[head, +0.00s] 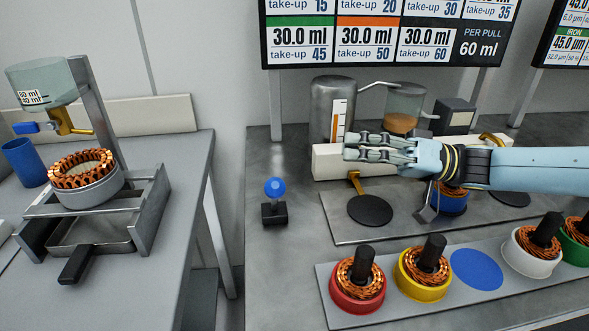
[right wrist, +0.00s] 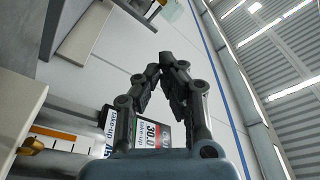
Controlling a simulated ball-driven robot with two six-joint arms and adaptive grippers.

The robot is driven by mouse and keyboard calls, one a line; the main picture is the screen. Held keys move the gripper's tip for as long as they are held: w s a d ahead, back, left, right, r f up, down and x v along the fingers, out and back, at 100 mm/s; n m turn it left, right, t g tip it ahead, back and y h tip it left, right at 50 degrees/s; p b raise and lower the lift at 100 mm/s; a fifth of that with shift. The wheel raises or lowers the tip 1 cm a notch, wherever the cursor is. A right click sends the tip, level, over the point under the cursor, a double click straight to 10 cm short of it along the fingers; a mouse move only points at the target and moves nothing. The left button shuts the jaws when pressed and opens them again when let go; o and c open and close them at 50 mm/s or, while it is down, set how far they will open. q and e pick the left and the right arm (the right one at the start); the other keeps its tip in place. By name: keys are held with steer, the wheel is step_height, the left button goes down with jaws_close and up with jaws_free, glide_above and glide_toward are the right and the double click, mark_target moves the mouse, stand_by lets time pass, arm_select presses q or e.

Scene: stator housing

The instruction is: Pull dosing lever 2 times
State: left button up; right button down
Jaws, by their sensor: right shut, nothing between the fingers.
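A blue ball knob (head: 275,188) stands on a small black base on the grey table, left of the dosing machine (head: 329,163); I cannot tell for certain whether it is the dosing lever. My right gripper (head: 352,147) reaches in from the right, shut and empty, in front of the machine's white body and above its left brass spout (head: 355,182). Its fingertips meet in the right wrist view (right wrist: 157,75). It is apart from the blue knob, up and to its right. It hides part of the machine. My left gripper is not in view.
A stator in a blue housing (head: 452,203) stands under my right wrist. A front tray (head: 390,303) holds several stators in coloured housings. A sign (head: 390,38) above reads 60 ml per pull. A left table carries another dispenser (head: 45,82) over a stator. Space around the knob is clear.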

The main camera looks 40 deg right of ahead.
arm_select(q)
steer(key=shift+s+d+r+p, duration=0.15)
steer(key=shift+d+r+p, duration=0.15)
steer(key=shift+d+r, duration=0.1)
arm_select(e)
steer(key=w+a+f, duration=0.1)
steer(key=w+a, duration=0.3)
steer(key=a, duration=0.5)
arm_select(q)
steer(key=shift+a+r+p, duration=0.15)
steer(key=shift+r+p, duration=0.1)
steer(key=shift+p, duration=0.05)
arm_select(e)
steer(key=shift+s+a+f, duration=0.4)
steer(key=shift+s, duration=0.15)
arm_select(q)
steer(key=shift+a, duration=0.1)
